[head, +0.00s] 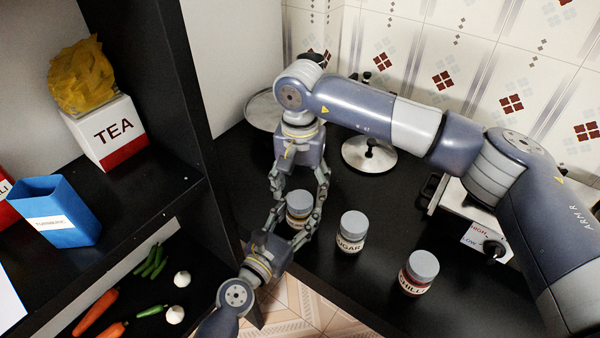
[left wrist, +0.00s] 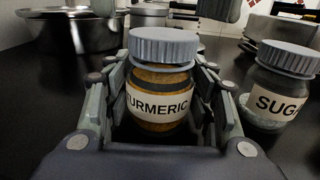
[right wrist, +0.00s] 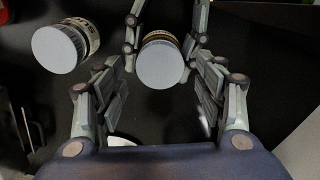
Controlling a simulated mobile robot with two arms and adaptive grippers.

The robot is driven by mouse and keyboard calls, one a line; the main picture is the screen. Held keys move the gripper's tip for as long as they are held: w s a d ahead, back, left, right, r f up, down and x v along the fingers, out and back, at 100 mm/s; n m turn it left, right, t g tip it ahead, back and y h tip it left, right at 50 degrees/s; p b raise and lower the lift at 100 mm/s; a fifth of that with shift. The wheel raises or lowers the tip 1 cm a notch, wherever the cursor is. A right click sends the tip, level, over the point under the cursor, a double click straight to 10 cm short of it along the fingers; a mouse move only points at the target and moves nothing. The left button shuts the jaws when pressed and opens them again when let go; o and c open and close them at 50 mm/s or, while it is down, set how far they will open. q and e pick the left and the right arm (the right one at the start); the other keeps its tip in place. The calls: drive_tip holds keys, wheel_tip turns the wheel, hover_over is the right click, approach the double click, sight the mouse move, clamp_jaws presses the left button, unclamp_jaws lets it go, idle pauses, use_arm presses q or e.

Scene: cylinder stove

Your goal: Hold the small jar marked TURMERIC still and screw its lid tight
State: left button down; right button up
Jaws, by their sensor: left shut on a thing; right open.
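The small TURMERIC jar (left wrist: 160,101) stands upright on the black counter in the left wrist view, with a ribbed grey lid (left wrist: 163,46) on top. In the head view the jar (head: 297,220) is partly hidden by my grippers. My left gripper (head: 298,222) is shut on the jar's body, below the lid, from the near side. My right gripper (head: 299,188) is open and points down from above the jar. In the right wrist view the round lid (right wrist: 160,62) lies between its spread fingers (right wrist: 160,88), with clear gaps at both sides.
The SUGAR jar (head: 351,233) stands close to the right, and the CHILLI jar (head: 419,272) stands farther right. Pan lids (head: 369,156) and a hob (head: 470,228) are behind. A dark shelf unit holds a TEA box (head: 106,131) and a blue box (head: 60,212) at left.

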drive_tip(key=shift+f, duration=1.2)
drive_tip(key=c, duration=1.1)
drive_tip(key=shift+c, duration=0.2)
